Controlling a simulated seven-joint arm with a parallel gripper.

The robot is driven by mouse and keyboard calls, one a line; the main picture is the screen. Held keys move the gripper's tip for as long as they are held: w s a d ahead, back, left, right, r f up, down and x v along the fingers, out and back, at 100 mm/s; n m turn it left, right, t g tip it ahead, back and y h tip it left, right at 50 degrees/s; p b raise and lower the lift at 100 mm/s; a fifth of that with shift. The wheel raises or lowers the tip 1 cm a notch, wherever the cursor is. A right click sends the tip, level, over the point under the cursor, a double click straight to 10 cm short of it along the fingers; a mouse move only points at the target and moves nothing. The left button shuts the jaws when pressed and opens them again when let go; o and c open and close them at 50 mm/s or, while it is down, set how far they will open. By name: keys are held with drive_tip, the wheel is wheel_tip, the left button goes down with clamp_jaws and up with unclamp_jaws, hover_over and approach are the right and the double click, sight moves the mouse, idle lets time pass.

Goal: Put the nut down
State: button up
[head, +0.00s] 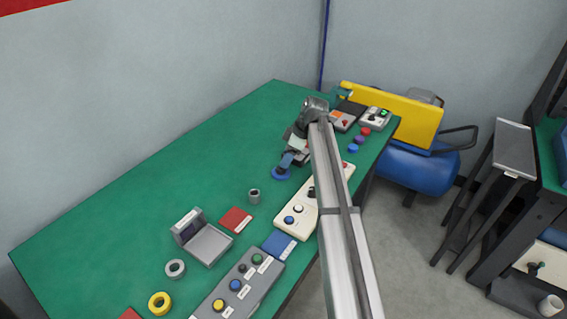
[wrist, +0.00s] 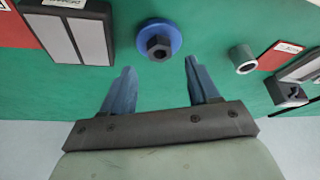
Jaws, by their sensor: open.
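A dark hexagonal nut (wrist: 158,47) rests on a round blue disc (wrist: 172,33) on the green table, in the upper middle of the wrist view. My gripper (wrist: 160,66) is open, with its two blue fingers apart and nothing between them. The nut lies just beyond the fingertips, apart from both. In the head view my gripper (head: 287,160) is low over the table beside the blue disc (head: 279,174). The nut cannot be made out there.
A grey ring-shaped cylinder (head: 254,195) stands near a red plate (head: 236,220). A white button panel (head: 297,208) lies along the table's front edge. A grey device (head: 204,241), a grey ring (head: 175,268) and a yellow ring (head: 159,303) are nearer. The table's back left is clear.

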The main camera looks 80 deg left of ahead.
drive_tip(key=v, duration=0.7)
